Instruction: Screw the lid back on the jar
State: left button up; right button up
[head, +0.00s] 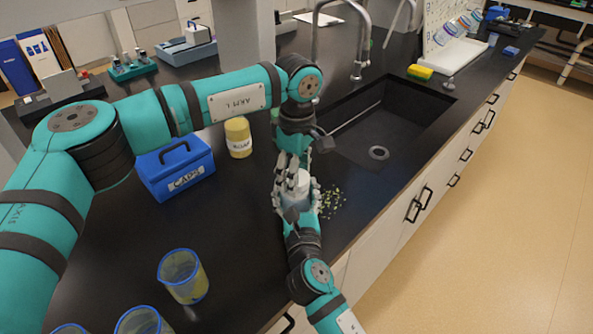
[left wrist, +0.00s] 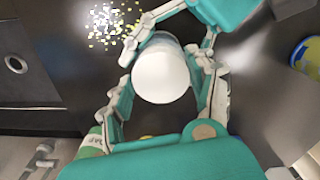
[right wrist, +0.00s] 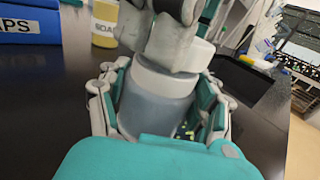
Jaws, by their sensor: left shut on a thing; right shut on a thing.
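The jar is a clear, bluish-grey cylinder (right wrist: 155,98) and stands upright on the dark counter near its front edge. The white lid (left wrist: 160,75) is on top of its mouth; whether it is fully seated I cannot tell. My left gripper (head: 291,178) comes from above with its fingers shut around the lid. My right gripper (head: 299,208) comes from the front with its fingers shut around the jar's body, seen at both sides in the right wrist view. The fingers hide parts of both lid and jar in the head view.
Small yellow-green bits (head: 331,202) lie on the counter right of the jar. The sink (head: 395,125) is behind right. A blue CAPS box (head: 178,168) and yellow SOAP bottle (head: 238,138) stand to the left. Blue-rimmed beakers (head: 183,276) stand at front left.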

pick_arm(q)
jog(key=shift+f, duration=0.15)
jog(key=m, duration=0.9)
jog(key=shift+s+a+m, duration=0.1)
jog(key=shift+m, duration=0.2)
jog(key=m, duration=0.4)
jog(key=shift+m, duration=0.3)
jog(key=m, duration=0.5)
jog(key=shift+a, duration=0.1)
jog(key=o, duration=0.7)
